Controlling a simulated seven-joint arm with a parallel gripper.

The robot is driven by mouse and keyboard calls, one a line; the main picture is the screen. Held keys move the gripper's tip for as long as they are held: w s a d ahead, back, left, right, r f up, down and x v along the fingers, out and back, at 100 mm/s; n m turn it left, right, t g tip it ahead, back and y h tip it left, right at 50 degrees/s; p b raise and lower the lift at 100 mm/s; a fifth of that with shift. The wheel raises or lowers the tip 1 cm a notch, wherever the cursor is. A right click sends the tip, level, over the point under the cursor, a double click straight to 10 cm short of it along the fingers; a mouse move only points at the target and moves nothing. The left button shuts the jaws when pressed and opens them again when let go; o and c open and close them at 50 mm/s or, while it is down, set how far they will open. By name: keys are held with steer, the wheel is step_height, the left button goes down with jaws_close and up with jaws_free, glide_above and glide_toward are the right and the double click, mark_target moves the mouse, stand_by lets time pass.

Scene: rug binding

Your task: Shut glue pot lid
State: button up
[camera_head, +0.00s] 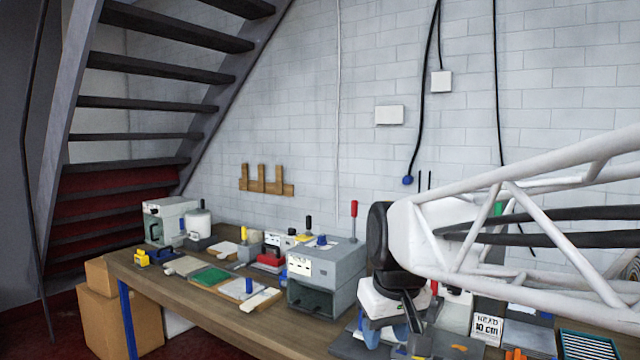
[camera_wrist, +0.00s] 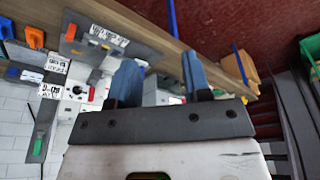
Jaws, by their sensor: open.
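A white, round, pot-like vessel (camera_head: 199,222) stands on a grey base at the back left of the bench in the head view. It looks most like the glue pot, but I cannot tell whether its lid is open or shut. My gripper (camera_head: 387,335) is at the bench's right part, far from this vessel, partly hidden by my own arm. In the wrist view my gripper (camera_wrist: 160,78) shows two blue fingers spread apart with nothing clearly held between them. The vessel cannot be made out in the wrist view.
A grey machine (camera_head: 326,275) with a red-topped lever stands between my gripper and the vessel. A grey-white machine (camera_head: 165,219) is left of the vessel. A green pad (camera_head: 210,276) and small tools lie along the front of the wooden bench (camera_head: 190,303). Cardboard boxes (camera_head: 122,318) sit below.

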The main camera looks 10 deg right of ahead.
steer(key=w+d+r+n, duration=0.1)
steer(key=w+d+r, duration=0.5)
steer(key=w, duration=0.5)
steer(key=w+d+r+n+t, duration=0.1)
steer(key=w+d+r, duration=0.55)
steer(key=w, duration=0.45)
steer(key=w+d+r+n, duration=0.2)
steer(key=w+d+r, duration=0.45)
steer(key=w, duration=0.45)
steer(key=w+d+n, duration=0.1)
steer(key=w+d, duration=0.5)
steer(key=d, duration=0.5)
steer(key=w+d+r+n, duration=0.1)
steer(key=w+d+n, duration=0.1)
steer(key=w+d, duration=0.5)
steer(key=w+d+n+t+y, duration=0.1)
steer(key=w+d, duration=0.5)
steer(key=d, duration=0.8)
steer(key=shift+w+d+r, duration=0.2)
steer(key=shift+w+d, duration=0.1)
steer(key=shift+d, duration=0.1)
steer(key=shift+f, duration=0.1)
steer(key=shift+x, duration=3.85)
steer(key=shift+w+a, duration=0.1)
